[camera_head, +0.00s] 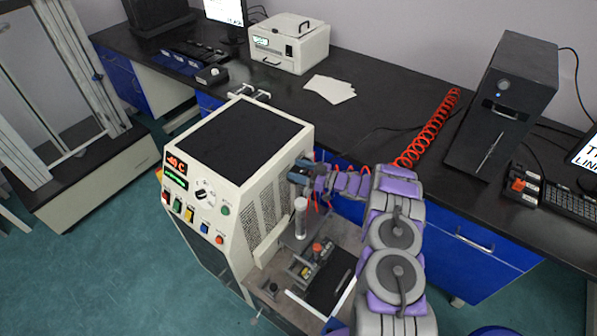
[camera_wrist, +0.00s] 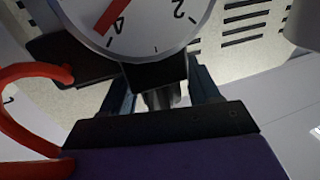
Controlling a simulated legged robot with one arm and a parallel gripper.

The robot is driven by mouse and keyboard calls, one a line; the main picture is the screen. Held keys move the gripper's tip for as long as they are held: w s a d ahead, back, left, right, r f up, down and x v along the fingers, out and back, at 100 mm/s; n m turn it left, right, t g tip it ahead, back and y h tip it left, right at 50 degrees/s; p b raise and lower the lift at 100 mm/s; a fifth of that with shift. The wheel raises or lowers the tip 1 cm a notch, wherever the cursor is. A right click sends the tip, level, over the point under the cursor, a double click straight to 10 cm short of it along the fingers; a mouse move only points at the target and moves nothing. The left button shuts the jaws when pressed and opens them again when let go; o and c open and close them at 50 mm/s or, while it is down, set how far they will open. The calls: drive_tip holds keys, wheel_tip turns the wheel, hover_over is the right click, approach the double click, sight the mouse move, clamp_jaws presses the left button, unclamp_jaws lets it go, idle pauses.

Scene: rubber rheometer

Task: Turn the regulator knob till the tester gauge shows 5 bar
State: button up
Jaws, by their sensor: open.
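A white round gauge (camera_wrist: 150,22) fills the top of the wrist view, its face cut off by the frame edge. Its printed 2 and 4 show. My gripper (camera_wrist: 162,100) is open, with dark fingers on either side of the knob; contact cannot be told. In the head view, my gripper (camera_head: 300,174) is beside the right side of the cream tester (camera_head: 262,185).
A red hose (camera_wrist: 28,75) loops at the wrist view's left. The tester's front panel has a small white dial (camera_head: 203,192) and coloured buttons. A grey post (camera_head: 300,218) and small fixtures stand on a low shelf below my arm. A red coiled hose (camera_head: 430,125) lies on the black bench behind.

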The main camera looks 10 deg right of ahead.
drive_tip(key=shift+c, duration=0.4)
drive_tip(key=c, duration=0.9)
drive_tip(key=shift+w+r+m+t+h+p, duration=0.2)
drive_tip(key=shift+m+t+h+p, duration=0.4)
drive_tip(key=shift+m+t+p, duration=0.4)
drive_tip(key=shift+w+d+f+m+t+h+p, duration=0.1)
drive_tip(key=shift+w+d+m+t+h+p, duration=0.05)
drive_tip(key=shift+m+t+h+p, duration=0.95)
drive_tip(key=o, duration=1)
drive_tip(key=p+v, duration=0.2)
drive_tip(key=v, duration=1.5)
drive_tip(key=shift+s+p, duration=0.25)
drive_tip(key=shift+p, duration=0.1)
